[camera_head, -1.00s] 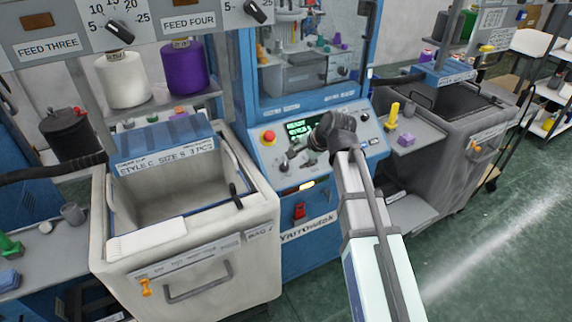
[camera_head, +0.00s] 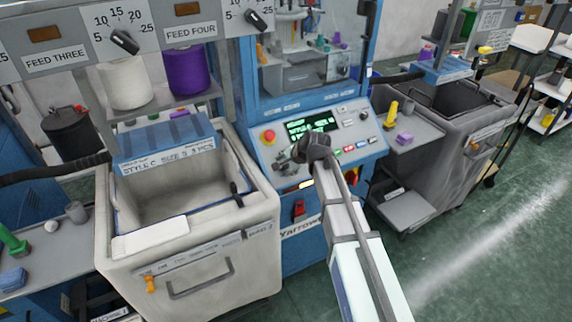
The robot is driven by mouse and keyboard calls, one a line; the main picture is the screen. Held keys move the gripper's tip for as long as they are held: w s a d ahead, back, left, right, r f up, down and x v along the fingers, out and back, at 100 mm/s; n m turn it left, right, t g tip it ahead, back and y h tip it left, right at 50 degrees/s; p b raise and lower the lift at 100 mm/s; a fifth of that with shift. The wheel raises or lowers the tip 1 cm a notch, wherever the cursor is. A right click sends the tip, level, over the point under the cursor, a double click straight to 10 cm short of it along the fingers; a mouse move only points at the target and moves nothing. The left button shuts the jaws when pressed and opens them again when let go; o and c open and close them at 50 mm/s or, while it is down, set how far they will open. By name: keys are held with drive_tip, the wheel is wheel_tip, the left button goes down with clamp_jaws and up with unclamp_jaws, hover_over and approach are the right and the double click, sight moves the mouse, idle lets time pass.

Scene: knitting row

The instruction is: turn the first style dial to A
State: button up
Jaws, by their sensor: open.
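The blue knitting machine's control panel (camera_head: 352,133) has a lit screen (camera_head: 312,126), a red stop button (camera_head: 268,137) and a row of small coloured buttons. My gripper (camera_head: 283,166) is open over the lower left part of the panel, below the screen. My dark wrist (camera_head: 314,148) and pale arm cover part of the panel. I cannot make out the first style dial or its letters; it may be hidden behind my gripper. Whether my fingers touch the panel cannot be told.
A pale bin (camera_head: 255,222) with a card reading STYLE C stands left of the machine. A grey bin (camera_head: 450,130) stands to the right, beside a shelf with a yellow tool (camera_head: 391,113). Feed dials and yarn cones are at upper left. Open floor lies right.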

clamp_jaws()
drive_tip(key=shift+n, duration=0.3)
drive_tip(key=shift+n+b, duration=1)
drive_tip(key=shift+n, duration=0.2)
drive_tip(key=n+h+b, duration=0.1)
drive_tip(key=n+b, duration=0.1)
drive_tip(key=n, duration=0.2)
drive_tip(key=n+b, duration=0.1)
drive_tip(key=n, duration=0.1)
drive_tip(key=n+b, duration=0.1)
drive_tip(key=n, duration=0.1)
drive_tip(key=shift+a+n+g+h, duration=0.1)
drive_tip(key=shift+n+g+h, duration=0.2)
drive_tip(key=shift+n+h+b, duration=0.3)
drive_tip(key=shift+n+b, duration=0.35)
drive_tip(key=shift+n, duration=1.25)
drive_tip(key=shift+r, duration=0.1)
